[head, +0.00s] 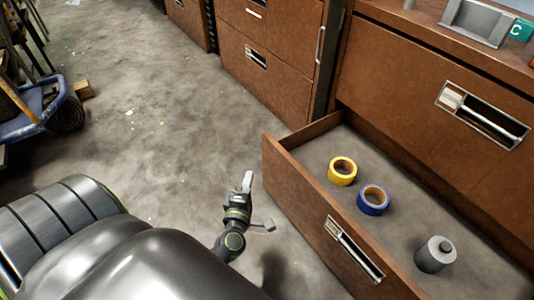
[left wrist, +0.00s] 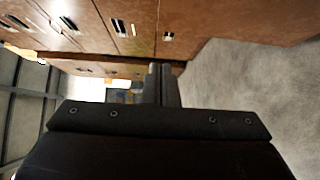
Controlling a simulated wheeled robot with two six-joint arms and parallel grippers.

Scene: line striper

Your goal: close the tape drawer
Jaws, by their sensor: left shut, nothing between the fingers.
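The tape drawer (head: 318,205) is a brown wooden drawer pulled open from the cabinet at the right of the head view. It holds a yellow tape roll (head: 342,171), a blue tape roll (head: 373,200) and a grey cylinder (head: 435,254). Its front has a metal handle (head: 355,250). My left gripper (head: 247,182) is shut and empty, a little to the left of the drawer front in the picture. In the left wrist view its fingers (left wrist: 160,85) are together, with brown cabinet fronts beyond. My right gripper is not in view.
The brown cabinet (head: 415,100) above the open drawer has a closed drawer with a metal handle. More closed cabinets (head: 265,75) stand at the back. A blue cart (head: 40,105) is at the far left. The grey floor (head: 165,125) between is mostly clear.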

